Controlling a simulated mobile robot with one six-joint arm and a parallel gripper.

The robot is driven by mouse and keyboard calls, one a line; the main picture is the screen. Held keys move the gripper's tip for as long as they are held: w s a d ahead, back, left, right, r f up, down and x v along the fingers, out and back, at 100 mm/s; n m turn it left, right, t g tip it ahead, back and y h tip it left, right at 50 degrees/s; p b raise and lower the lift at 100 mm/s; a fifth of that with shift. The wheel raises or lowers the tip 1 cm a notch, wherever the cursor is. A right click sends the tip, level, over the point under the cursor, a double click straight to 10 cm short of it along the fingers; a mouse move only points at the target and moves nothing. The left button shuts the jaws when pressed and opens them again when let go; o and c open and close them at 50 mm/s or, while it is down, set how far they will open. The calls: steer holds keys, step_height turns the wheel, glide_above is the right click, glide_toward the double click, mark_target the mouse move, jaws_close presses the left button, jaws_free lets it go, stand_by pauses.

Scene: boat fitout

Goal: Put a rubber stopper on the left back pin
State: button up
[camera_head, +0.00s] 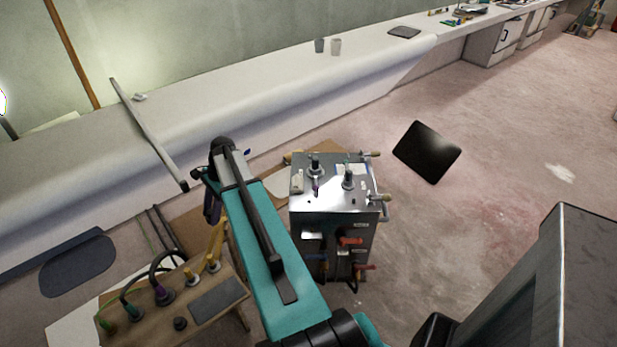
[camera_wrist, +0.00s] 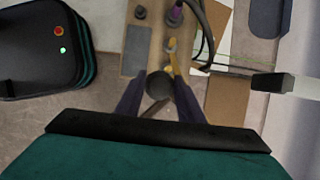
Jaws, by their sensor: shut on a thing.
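My gripper (camera_wrist: 160,100) is shut on a dark grey round piece (camera_wrist: 159,84), which looks like a rubber stopper. In the head view my gripper (camera_head: 211,205) hangs down beside the bench, above and behind the wooden board (camera_head: 222,314); the held piece cannot be made out there. The board carries yellow pins (camera_head: 192,277), a purple connector (camera_head: 163,294), green connectors (camera_head: 133,313) and a small dark stopper-like piece (camera_head: 180,323). A metal box (camera_head: 333,222) to the right has two dark upright posts (camera_head: 348,180) on top. I cannot tell which pin is the left back one.
A long white bench (camera_head: 235,95) runs along the wall, with a grey cup (camera_head: 319,45) and a beige cup (camera_head: 336,46). A black panel (camera_head: 427,152) lies on the floor, which is otherwise open at right.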

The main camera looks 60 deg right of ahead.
steer(key=s+d+m+t+h+p, duration=0.1)
steer(key=s+d+m+p, duration=0.1)
steer(key=s+d+m, duration=0.2)
steer(key=s+d+m+t+h+p, duration=0.1)
steer(key=s+d+m+p, duration=0.1)
steer(key=s+d+m, duration=0.3)
steer(key=s+d+m+t+h+p, duration=0.1)
steer(key=s+d+m, duration=0.3)
steer(key=s+d, duration=0.7)
steer(key=d+h+p, duration=0.1)
steer(key=d, duration=0.9)
steer(key=shift+s+r+p, duration=0.3)
steer(key=shift+r, duration=0.1)
steer(key=shift+f, duration=0.2)
steer(key=shift+f+b, duration=1.95)
steer(key=shift+f, duration=0.6)
steer(key=shift+r, duration=0.15)
steer(key=shift+f, duration=1.4)
